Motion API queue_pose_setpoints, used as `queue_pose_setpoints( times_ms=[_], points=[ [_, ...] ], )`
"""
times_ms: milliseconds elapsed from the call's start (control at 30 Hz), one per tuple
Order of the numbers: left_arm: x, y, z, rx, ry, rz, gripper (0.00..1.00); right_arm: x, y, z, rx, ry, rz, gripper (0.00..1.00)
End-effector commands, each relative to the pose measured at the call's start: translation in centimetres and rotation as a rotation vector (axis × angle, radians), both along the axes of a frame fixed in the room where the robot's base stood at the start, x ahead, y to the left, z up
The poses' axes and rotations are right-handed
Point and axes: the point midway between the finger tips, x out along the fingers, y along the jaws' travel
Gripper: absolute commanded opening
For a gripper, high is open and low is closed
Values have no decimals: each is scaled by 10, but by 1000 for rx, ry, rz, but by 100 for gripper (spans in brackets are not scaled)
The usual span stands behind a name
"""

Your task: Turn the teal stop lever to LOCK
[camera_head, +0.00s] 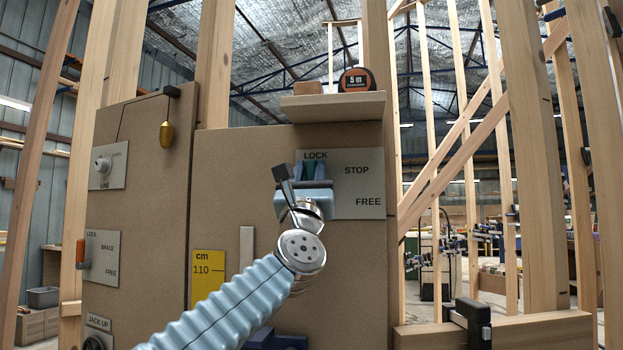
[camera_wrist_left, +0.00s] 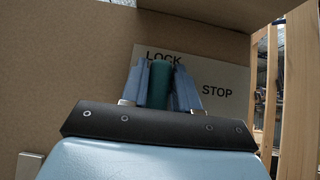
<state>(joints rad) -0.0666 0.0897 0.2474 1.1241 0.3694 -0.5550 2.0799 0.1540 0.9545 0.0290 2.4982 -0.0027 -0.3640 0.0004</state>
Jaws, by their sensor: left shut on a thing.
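The teal stop lever (camera_head: 309,171) is on the grey STOP plate (camera_head: 359,185), marked LOCK at the top and FREE at the lower right. The lever points up, just below the word LOCK. My left gripper (camera_head: 312,178) is shut on the lever, with a light blue finger on each side. In the left wrist view the teal lever (camera_wrist_left: 160,87) stands between the fingers (camera_wrist_left: 160,85), under the word LOCK. The lever's base and pivot are hidden behind my gripper. My right gripper does not show in either view.
A small shelf (camera_head: 333,107) with a tape measure (camera_head: 357,80) and a wooden block (camera_head: 307,88) juts out above the plate. On the left panel are an orange BRACE handle (camera_head: 81,253) and a hanging brass plumb bob (camera_head: 167,134). Timber studs (camera_head: 540,180) stand at the right.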

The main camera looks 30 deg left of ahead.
Motion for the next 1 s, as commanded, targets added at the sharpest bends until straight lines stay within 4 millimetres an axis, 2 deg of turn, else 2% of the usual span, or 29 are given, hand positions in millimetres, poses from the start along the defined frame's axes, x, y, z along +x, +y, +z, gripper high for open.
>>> queue_pose_setpoints(
  times_ms=[67,100,233,567,733,1000],
  points=[
    [0,0,0,-1,1,-1,0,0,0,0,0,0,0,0],
    [0,0,0,-1,1,-1,31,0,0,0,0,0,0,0],
    [0,0,0,0,1,0,51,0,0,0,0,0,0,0],
    [-3,0,-4,0,0,0,51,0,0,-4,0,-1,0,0],
    [-19,-7,-27,2,0,-1,51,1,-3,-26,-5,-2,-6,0],
    [-63,-25,-74,1,-1,-1,51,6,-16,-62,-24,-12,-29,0]
  ],
)
